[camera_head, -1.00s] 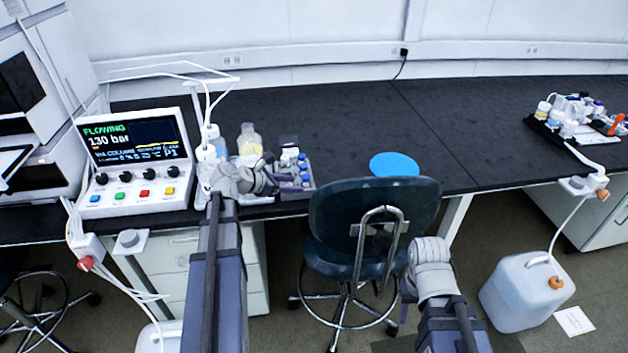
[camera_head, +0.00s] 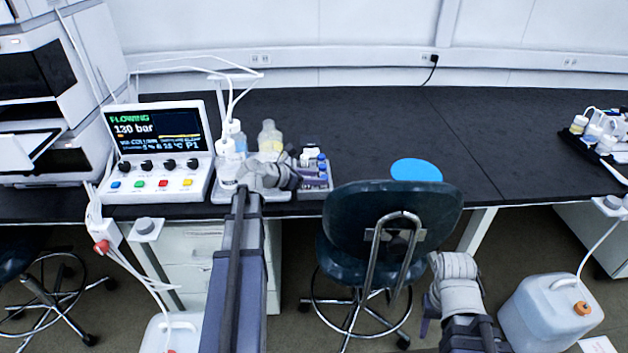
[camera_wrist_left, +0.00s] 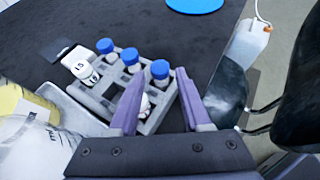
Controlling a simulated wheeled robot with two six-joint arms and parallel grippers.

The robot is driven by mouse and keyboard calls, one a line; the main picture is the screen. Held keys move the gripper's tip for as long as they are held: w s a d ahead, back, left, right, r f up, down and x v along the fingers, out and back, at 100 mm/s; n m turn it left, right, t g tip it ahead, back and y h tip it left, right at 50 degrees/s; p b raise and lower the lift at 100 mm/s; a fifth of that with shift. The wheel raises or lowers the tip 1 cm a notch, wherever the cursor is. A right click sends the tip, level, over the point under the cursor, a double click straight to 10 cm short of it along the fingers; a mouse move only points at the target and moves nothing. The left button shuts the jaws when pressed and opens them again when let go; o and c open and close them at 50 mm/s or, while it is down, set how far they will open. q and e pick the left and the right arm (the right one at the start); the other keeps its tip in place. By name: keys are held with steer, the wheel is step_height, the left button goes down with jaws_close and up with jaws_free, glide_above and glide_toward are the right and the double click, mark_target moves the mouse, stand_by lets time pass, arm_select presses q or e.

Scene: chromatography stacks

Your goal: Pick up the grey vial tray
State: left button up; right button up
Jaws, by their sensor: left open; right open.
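The grey vial tray (camera_head: 327,187) stands on the black bench, right of the bottles. In the left wrist view the tray (camera_wrist_left: 94,99) holds several vials with blue caps (camera_wrist_left: 160,69) and white ones with numbers. My left gripper (camera_head: 297,172) reaches over the tray's left part in the head view and hides some of it. In the left wrist view my left gripper (camera_wrist_left: 160,85) is open, its purple fingers on either side of the tray's near right part; contact cannot be told. My right gripper (camera_head: 427,325) hangs low in front of the bench, empty.
A control box (camera_head: 155,155) and bottles (camera_head: 271,140) stand left of the tray. A dark chair (camera_head: 385,230) stands at the bench's front edge, close to the tray's right. A blue disc (camera_head: 416,170) lies behind the chair. The bench behind the tray is clear.

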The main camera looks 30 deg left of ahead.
mark_target(325, 176)
arm_select(q)
steer(key=b+x, duration=0.2)
steer(key=x, duration=0.3)
steer(key=shift+a, duration=0.1)
jaws_close()
stand_by(0.5)
